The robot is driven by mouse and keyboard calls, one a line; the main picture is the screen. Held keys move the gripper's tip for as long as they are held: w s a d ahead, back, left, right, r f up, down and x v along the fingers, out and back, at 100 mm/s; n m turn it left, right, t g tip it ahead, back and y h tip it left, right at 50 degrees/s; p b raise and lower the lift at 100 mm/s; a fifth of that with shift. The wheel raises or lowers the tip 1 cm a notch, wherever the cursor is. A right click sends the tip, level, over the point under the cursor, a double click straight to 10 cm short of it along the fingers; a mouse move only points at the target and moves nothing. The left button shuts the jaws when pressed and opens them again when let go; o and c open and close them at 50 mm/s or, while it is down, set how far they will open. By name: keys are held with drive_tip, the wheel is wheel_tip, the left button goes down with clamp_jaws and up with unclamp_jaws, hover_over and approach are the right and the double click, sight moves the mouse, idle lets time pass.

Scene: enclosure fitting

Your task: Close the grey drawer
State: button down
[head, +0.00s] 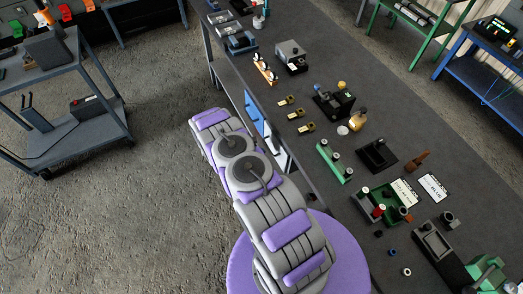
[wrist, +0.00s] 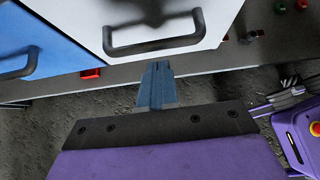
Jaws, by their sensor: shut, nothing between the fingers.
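The grey drawer (wrist: 185,22) shows a pale front with a dark bar handle (wrist: 168,47) at the top of the wrist view. In the head view part of its pale front (head: 280,158) shows at the bench's left side, beside my arm; how far it stands out is hard to judge. My gripper (wrist: 156,70) is shut and empty. Its blue-grey fingers point toward the drawer front, just below the handle in the picture; I cannot tell whether they touch it. In the head view my gripper cannot be made out.
A blue drawer (wrist: 45,40) with a dark handle is left of the grey one. The long bench (head: 325,75) carries tools, clasps, a green tray (head: 375,205) and several small parts. A cart (head: 70,110) stands at the far left. The floor (head: 130,190) between is clear.

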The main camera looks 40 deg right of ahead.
drive_tip(key=a+f+v, duration=0.1)
drive_tip(key=v, duration=1)
drive_tip(key=shift+a+r, duration=0.2)
drive_tip(key=s+a+r+m+g+y+b, duration=0.1)
drive_tip(key=s+a+r+m, duration=0.2)
drive_tip(key=r, duration=1)
drive_tip(key=s+r+m+g+y, duration=0.1)
drive_tip(key=s+r+m, duration=0.3)
drive_tip(key=r, duration=1)
drive_tip(key=s+a+r+m+t+y+b, duration=0.15)
drive_tip(key=s+a+r+m+y, duration=0.4)
drive_tip(key=s+r, duration=0.6)
drive_tip(key=s+a+r+m+y, duration=0.1)
drive_tip(key=s+a, duration=0.4)
drive_tip(key=s, duration=0.2)
drive_tip(key=s+a+r+m+y+b, duration=0.1)
drive_tip(key=s+a+r+m, duration=0.1)
drive_tip(key=s+a, duration=0.3)
drive_tip(key=s+t, duration=0.1)
drive_tip(key=s, duration=0.2)
drive_tip(key=shift+a, duration=0.25)
